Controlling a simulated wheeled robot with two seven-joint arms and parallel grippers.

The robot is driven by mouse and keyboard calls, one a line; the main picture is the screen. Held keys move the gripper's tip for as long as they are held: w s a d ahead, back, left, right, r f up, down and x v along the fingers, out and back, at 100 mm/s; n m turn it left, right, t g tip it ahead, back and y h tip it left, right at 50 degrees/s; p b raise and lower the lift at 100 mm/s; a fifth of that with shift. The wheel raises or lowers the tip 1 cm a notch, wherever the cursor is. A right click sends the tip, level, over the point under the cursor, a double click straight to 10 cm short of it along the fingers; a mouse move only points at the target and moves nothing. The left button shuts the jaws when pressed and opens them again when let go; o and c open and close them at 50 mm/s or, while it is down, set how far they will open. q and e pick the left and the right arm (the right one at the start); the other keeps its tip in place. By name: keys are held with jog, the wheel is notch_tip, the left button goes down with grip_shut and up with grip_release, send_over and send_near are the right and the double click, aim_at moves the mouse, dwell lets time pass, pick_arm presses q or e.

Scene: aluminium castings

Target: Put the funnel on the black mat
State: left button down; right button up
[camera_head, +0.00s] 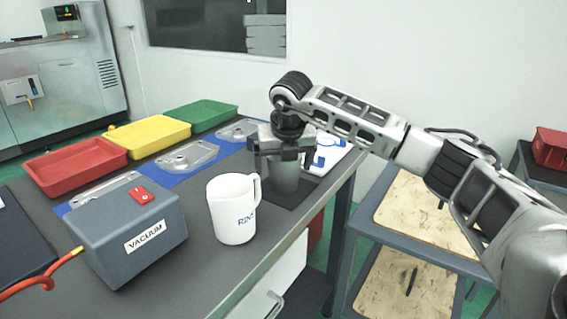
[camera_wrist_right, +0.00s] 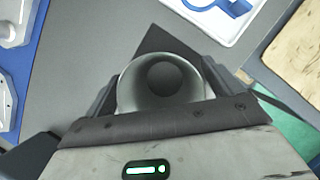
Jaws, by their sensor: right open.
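A grey metal vessel (camera_head: 284,178), which I take for the funnel, stands upright on the black mat (camera_head: 299,194) near the table's right edge. In the right wrist view the funnel (camera_wrist_right: 140,88) shows as a round grey rim with a dark round middle, and a corner of the black mat (camera_wrist_right: 155,40) shows beyond it. My right gripper (camera_head: 283,155) is above the mat, at the funnel's upper part. Its jaws (camera_wrist_right: 160,90) are open, one on each side of the funnel. Whether they touch it I cannot tell. My left gripper is out of view.
A white jug (camera_head: 231,210) and a grey vacuum box (camera_head: 130,235) stand nearer on the table. Red (camera_head: 75,167), yellow (camera_head: 150,136) and green (camera_head: 200,115) trays line the far left, beside castings on blue mats. A white tray with blue parts (camera_head: 331,152) lies behind the gripper.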

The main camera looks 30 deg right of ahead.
jog(key=v, duration=1.2)
